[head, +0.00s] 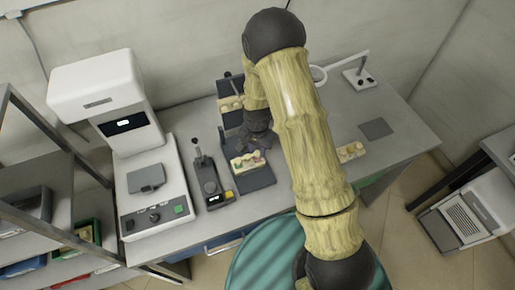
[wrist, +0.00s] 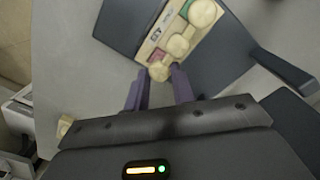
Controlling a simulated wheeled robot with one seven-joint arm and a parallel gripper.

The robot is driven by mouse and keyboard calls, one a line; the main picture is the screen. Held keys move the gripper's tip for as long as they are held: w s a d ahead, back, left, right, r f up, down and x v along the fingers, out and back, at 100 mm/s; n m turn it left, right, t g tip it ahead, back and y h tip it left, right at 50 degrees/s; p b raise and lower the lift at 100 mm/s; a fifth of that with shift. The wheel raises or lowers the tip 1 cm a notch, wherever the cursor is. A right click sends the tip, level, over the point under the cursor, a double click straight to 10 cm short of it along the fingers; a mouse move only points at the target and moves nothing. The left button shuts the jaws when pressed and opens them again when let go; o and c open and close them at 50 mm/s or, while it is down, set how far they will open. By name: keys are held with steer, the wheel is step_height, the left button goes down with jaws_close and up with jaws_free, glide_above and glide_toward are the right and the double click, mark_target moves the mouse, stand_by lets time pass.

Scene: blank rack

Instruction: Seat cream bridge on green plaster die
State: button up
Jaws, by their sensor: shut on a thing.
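The cream bridge (wrist: 178,46), a row of rounded cream units, shows in the wrist view. My gripper (wrist: 158,76) has its two purple fingers closed on the near end unit. The bridge lies over a pale plaster block (wrist: 149,42) with dark lettering, a pink patch and a green patch (wrist: 186,8). I cannot tell whether the bridge touches the block or hangs just above it. In the head view my gripper (head: 257,143) is over a plaster block (head: 240,163) on a dark tray (head: 258,180); the bridge is not clear there.
Another block (head: 230,103) sits on a dark stand behind, and one (head: 351,152) lies on the table at right. A small dark device (head: 211,187) and a white machine (head: 150,205) stand at left. A dark mat (head: 376,128) and a white lamp base (head: 360,78) are at back right.

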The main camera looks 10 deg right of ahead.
mark_target(257, 151)
steer(key=shift+s+a+f, duration=0.1)
steer(key=shift+s+f, duration=0.05)
steer(key=shift+f, duration=0.15)
steer(key=shift+f+b, duration=0.5)
steer(key=shift+b, duration=0.05)
steer(key=o, duration=1)
steer(key=shift+o, duration=0.2)
steer(key=shift+r, duration=0.15)
step_height(257, 151, up, 12)
steer(key=b, duration=0.1)
steer(key=shift+w, duration=0.2)
steer(key=shift+s, duration=0.1)
steer(key=shift+f, duration=0.2)
